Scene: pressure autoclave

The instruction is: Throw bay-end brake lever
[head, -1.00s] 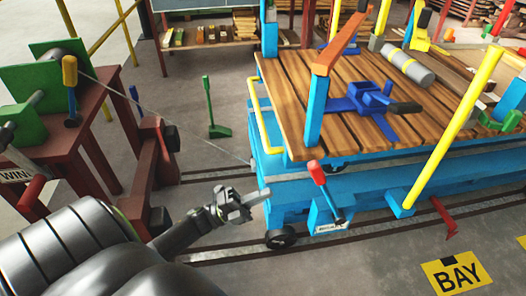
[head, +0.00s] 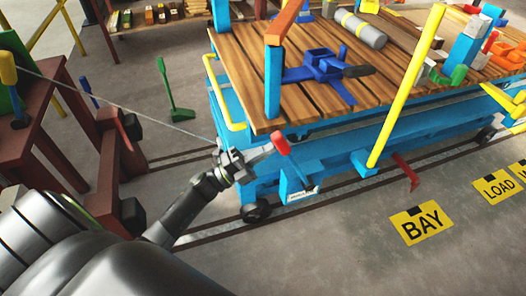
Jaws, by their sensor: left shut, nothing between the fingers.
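My right gripper is not in view.
The cart has a wooden deck (head: 245,80), a blue clamp (head: 322,66), a yellow pole (head: 405,90) and a yellow side rail (head: 222,95). A green lever (head: 175,95) stands on the floor behind. A yellow BAY sign (head: 421,225) lies on clear floor at right.

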